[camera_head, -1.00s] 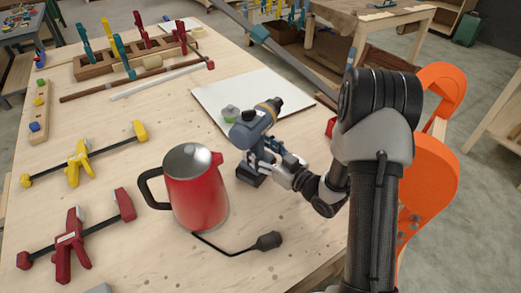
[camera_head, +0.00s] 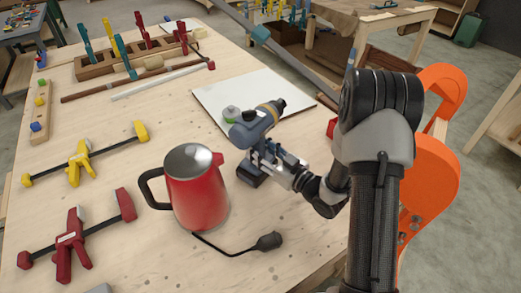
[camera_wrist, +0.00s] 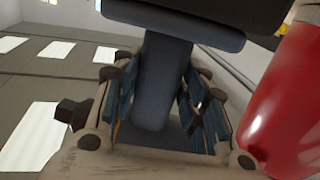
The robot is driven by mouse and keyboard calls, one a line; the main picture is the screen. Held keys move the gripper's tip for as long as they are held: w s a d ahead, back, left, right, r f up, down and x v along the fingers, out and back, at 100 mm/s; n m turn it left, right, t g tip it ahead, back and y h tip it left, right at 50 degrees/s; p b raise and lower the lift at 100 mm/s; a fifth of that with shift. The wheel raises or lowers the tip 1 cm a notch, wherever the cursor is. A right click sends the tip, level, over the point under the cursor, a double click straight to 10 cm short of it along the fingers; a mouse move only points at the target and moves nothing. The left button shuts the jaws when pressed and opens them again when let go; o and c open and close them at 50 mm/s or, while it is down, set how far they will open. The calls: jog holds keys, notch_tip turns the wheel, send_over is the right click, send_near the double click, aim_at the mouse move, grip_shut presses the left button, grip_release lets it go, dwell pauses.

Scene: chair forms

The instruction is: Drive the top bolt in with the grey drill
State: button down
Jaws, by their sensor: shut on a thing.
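The grey drill (camera_head: 246,132) stands upright on its dark battery base on the workbench, behind the red kettle in the head view. Its chuck points to the upper right. My gripper (camera_head: 270,158) is shut on the drill's handle from the right. In the wrist view the blue-grey handle (camera_wrist: 163,85) lies between the fingers of my gripper (camera_wrist: 160,115). The orange chair form (camera_head: 433,175) stands at the right, partly hidden behind my arm. Small grey bolt-like spots (camera_head: 413,226) show low on it; I cannot tell which is the top bolt.
A white board (camera_head: 240,88) lies behind the drill. Yellow (camera_head: 80,160) and red (camera_head: 75,240) clamps lie at left. A wooden tool rack (camera_head: 130,65) is farther back.

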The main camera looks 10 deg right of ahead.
aim_at(262, 140)
jog(key=shift+r+p, duration=1.25)
jog(key=shift+r, duration=0.95)
jog(key=shift+w, duration=0.1)
